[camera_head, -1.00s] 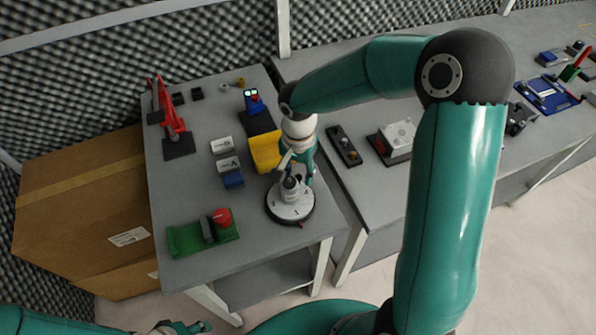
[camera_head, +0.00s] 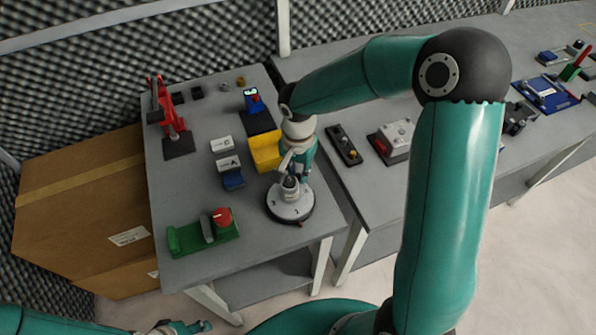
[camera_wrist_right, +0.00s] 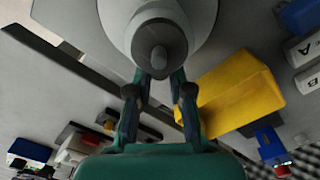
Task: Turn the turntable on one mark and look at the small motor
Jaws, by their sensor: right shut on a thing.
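The turntable (camera_head: 278,212) is a pale disc with dark marks on a black round base, at the table's front right corner. The small motor (camera_head: 291,183), a grey rounded body, stands at its middle; in the right wrist view the motor (camera_wrist_right: 160,32) shows its dark round end close up. My right gripper (camera_head: 294,168) comes down over it from above; in the wrist view its fingertips (camera_wrist_right: 159,76) are shut against the motor's near end. The exact contact is partly hidden. My left gripper (camera_head: 188,327) shows only partly at the bottom edge, away from the table.
A green fixture with a red part (camera_head: 203,232) is at front left. A red clamp-like stand (camera_head: 171,125) is further back.

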